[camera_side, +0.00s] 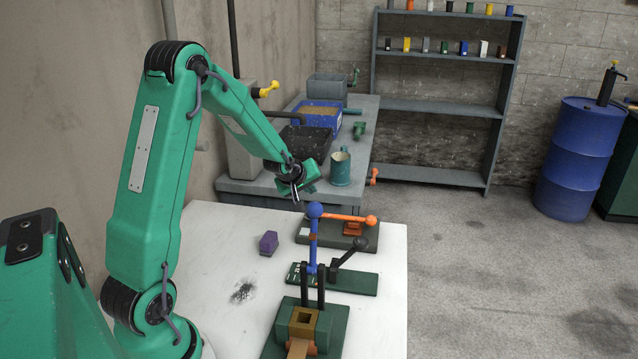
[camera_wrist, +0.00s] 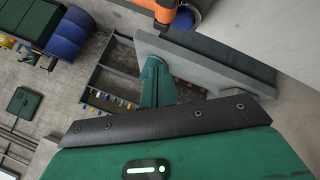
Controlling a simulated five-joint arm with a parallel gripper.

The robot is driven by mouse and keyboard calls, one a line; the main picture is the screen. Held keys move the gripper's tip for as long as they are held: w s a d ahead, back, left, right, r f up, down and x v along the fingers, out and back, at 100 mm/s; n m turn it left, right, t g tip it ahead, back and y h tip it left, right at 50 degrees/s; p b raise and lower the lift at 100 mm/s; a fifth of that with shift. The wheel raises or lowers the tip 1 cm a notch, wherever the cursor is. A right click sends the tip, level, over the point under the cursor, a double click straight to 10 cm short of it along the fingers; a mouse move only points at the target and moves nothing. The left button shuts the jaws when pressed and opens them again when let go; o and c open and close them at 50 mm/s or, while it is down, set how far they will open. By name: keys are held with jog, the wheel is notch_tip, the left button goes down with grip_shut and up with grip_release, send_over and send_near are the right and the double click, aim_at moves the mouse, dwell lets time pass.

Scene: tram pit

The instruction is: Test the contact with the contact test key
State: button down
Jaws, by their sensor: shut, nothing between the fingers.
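My gripper (camera_side: 296,196) is shut and empty, held above the far part of the white table (camera_side: 212,250), up and left of the blue ball-topped lever (camera_side: 313,228). The blue lever stands upright. An orange lever (camera_side: 345,217) lies nearly level on a dark base behind it. A black-knobbed lever (camera_side: 348,257) leans over a green base plate (camera_side: 355,283). I cannot tell for sure which piece is the contact or the contact test key.
A purple block (camera_side: 268,242) sits left of the levers. A green fixture with a brass-coloured square socket (camera_side: 304,321) stands at the near edge. A grey bench (camera_side: 358,172) behind holds a blue bin (camera_side: 322,122) and a green mug (camera_side: 340,167).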

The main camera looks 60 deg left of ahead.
jog(key=shift+f, duration=2.3)
jog(key=shift+f, duration=0.95)
dwell(1.7)
jog(key=shift+r, duration=0.9)
jog(key=shift+r, duration=0.1)
jog(key=shift+r, duration=2.45)
jog(key=shift+d, duration=0.1)
